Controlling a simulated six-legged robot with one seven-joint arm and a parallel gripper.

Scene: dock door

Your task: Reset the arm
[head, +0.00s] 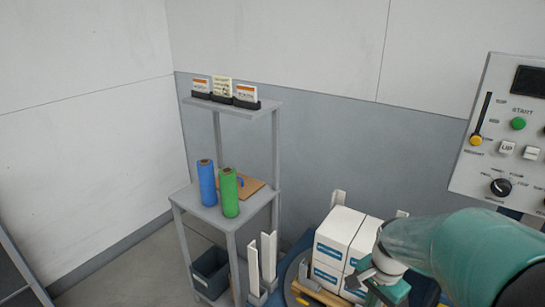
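My arm reaches in from the lower right as a thick teal link with a pale wrist joint. My gripper (363,281) is small in this view, low and right of the middle, in front of the white boxes (333,238). A small grey tip shows at its left end. Whether the fingers are open or shut is too small to tell. I cannot tell whether it touches the boxes. The arm hides part of the boxes and what lies behind them.
A grey shelf stand (235,106) holds a blue roll (207,184), a green roll (229,193) and a clipboard (247,188). A grey bin (211,271) sits below. A control panel (487,148) with a green button stands at the right. Bare floor lies left.

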